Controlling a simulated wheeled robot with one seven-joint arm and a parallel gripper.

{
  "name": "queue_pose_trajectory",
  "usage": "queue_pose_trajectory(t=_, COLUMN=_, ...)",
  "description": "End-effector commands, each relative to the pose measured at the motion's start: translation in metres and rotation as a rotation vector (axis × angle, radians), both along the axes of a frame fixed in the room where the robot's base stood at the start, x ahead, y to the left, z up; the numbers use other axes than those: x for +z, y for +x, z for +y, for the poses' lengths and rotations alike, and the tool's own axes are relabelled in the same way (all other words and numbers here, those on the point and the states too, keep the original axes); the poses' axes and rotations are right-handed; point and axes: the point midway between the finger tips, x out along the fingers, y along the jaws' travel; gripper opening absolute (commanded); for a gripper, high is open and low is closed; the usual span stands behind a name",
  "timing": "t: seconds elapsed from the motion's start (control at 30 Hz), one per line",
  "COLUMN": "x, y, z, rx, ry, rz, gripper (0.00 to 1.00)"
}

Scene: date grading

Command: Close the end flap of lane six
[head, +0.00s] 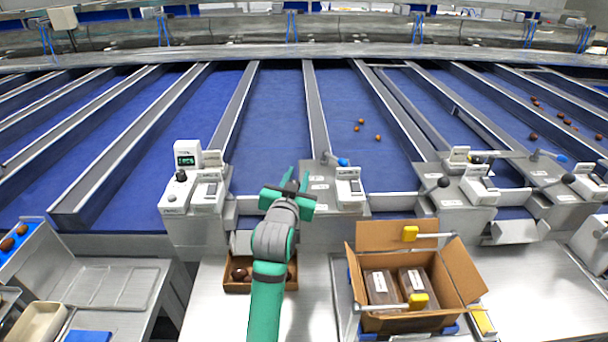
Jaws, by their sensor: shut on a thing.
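My gripper (294,181) is at the near end of a blue lane (275,115) left of the picture's middle. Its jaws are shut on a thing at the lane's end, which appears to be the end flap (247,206). The wrist hides most of this flap and the grip itself, so I cannot tell the flap's angle. This lane's bed looks empty. I cannot read a number that marks it as lane six. A lever with a blue knob (342,162) stands on the housing just right of my gripper.
An open carton (366,290) with clear packs stands on the bench right of my arm. A brown tray (238,287) of dates lies below my gripper. A control box (187,180) stands to the left. A few dates (361,121) lie in the lane to the right.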

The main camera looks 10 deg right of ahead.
Motion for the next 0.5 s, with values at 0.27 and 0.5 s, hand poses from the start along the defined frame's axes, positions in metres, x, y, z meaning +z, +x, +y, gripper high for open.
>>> queue_pose_trajectory(t=0.27, x=0.0052, y=-0.002, z=0.0028, rx=0.002, ry=-0.001, rz=-0.01, gripper=0.0)
queue_pose_trajectory(t=0.5, x=0.0066, y=-0.0023, z=0.0025, rx=0.002, ry=-0.002, rz=-0.013, gripper=0.38)
